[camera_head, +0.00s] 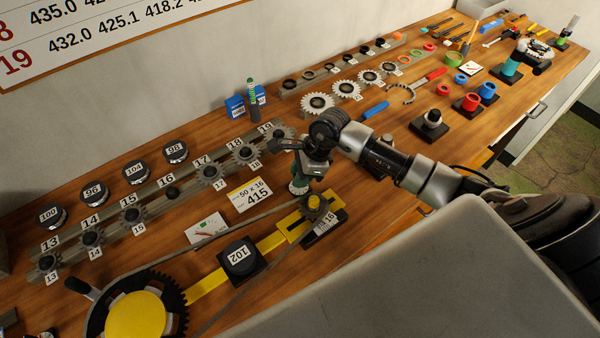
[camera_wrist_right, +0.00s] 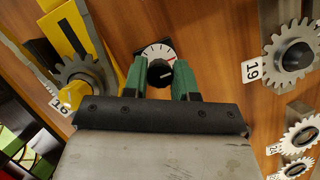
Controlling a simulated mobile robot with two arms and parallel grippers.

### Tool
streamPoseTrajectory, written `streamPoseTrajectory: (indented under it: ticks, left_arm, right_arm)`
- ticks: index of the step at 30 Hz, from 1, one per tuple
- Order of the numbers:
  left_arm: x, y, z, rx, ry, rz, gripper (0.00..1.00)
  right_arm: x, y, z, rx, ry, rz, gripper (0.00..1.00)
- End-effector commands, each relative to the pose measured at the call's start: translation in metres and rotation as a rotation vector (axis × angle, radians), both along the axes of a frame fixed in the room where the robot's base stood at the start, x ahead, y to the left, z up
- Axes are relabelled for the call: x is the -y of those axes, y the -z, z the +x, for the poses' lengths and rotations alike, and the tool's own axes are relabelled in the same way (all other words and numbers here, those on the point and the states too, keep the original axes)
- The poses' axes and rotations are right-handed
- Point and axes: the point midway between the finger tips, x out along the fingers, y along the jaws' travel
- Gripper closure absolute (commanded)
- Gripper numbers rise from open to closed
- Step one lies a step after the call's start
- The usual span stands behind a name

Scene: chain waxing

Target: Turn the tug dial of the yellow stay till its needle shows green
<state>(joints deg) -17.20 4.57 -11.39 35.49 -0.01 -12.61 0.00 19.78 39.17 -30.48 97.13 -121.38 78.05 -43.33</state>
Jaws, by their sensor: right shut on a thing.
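The yellow stay (camera_head: 208,287) runs from the big yellow-centred chainwheel (camera_head: 136,312) to a small sprocket (camera_head: 313,208) on its slotted end. In the right wrist view this yellow end (camera_wrist_right: 70,98) is at the left. My right gripper (camera_head: 299,186) points down beside the sprocket. In the wrist view its green fingers (camera_wrist_right: 160,80) are on either side of the black dial knob (camera_wrist_right: 160,72), on a white-faced plate with a red mark, shut on it. A white gauge card (camera_head: 205,228) with green and red marks lies beside the stay; its needle is too small to read. My left gripper is out of view.
A chain loop runs around the chainwheel and sprocket. A block marked 102 (camera_head: 240,258) stands by the stay. A card reading 415 (camera_head: 250,195) lies near my gripper. A rail of numbered sprockets (camera_head: 150,206) stands behind. Tools and cups fill the right.

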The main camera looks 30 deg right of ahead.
Motion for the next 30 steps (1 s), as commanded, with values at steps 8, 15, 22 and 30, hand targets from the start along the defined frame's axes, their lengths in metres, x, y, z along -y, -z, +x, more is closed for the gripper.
streamPoseTrajectory:
  ticks: [8,15,22,30]
  left_arm:
    - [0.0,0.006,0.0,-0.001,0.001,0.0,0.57]
    - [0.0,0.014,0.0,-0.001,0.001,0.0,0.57]
    - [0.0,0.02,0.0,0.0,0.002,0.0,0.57]
    - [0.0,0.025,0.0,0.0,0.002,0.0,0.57]
  right_arm:
    - [0.001,0.001,-0.001,0.001,0.118,-0.003,0.96]
    - [0.0,0.001,-0.001,0.003,0.306,-0.001,0.96]
    - [-0.001,0.001,-0.001,0.003,0.481,0.0,0.96]
    - [-0.001,0.0,-0.001,0.002,0.624,0.0,0.96]
